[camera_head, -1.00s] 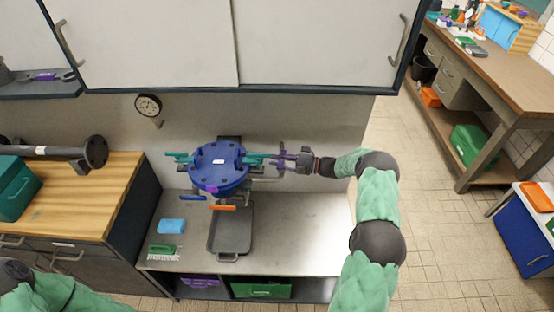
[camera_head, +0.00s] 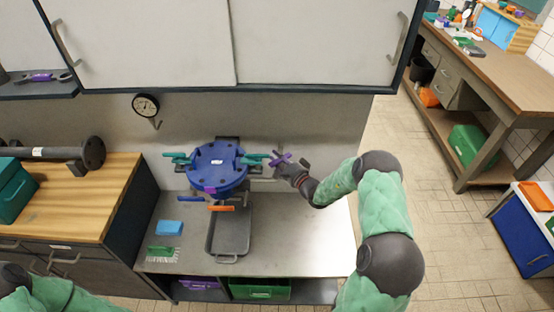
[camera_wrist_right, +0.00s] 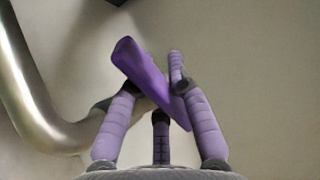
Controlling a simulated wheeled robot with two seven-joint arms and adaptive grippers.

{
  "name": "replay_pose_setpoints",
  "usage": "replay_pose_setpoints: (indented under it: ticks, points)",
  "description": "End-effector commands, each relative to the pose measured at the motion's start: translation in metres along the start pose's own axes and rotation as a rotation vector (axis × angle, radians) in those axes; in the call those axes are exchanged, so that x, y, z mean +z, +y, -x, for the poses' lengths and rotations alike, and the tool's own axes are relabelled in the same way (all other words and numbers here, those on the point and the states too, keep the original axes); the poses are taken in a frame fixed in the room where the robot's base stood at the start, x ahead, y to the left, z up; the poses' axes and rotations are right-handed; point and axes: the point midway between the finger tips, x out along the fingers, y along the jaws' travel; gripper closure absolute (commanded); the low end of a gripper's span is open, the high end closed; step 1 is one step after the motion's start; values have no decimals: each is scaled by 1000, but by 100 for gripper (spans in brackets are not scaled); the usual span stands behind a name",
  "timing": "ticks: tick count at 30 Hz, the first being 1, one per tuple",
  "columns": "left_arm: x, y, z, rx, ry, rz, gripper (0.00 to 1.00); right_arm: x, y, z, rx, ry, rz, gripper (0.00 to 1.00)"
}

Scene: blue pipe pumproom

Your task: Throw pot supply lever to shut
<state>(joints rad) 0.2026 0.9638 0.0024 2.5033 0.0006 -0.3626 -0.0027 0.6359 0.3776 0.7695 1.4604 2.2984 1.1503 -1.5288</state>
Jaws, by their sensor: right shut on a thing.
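A blue round pot (camera_head: 218,165) with a bolted lid stands at the back of the metal bench. Teal handles stick out at its left (camera_head: 176,158) and right (camera_head: 253,158); blue (camera_head: 191,198) and orange (camera_head: 221,208) handles sit below its front. My right gripper (camera_head: 281,160) is right of the pot, beside the right teal handle. In the wrist view, its lilac fingers (camera_wrist_right: 155,82) are shut on a deep purple lever handle (camera_wrist_right: 145,68), which slants down to the right. The fingers hide part of the handle. No label tells which lever this is. My left gripper is out of view.
A grey tray (camera_head: 229,236) lies before the pot, with a blue sponge (camera_head: 169,228) and green brush (camera_head: 162,251) to its left. A gauge (camera_head: 145,106) is on the wall below the white cabinets (camera_head: 330,45). A curved metal pipe (camera_wrist_right: 30,85) runs close by the gripper.

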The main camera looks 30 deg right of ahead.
Motion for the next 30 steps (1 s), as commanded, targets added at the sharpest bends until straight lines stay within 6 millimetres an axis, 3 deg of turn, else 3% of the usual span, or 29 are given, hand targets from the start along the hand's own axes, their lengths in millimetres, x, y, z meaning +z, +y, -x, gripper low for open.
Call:
replay_pose_setpoints:
  ticks: [18,19,21,30]
  points:
    - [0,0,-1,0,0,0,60,-1,1,0,2,38,-2,100]
    - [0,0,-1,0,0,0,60,-1,1,0,2,38,-2,73]
    - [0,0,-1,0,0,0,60,-1,1,0,2,38,-2,56]
    - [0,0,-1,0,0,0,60,-1,0,0,0,37,-1,56]
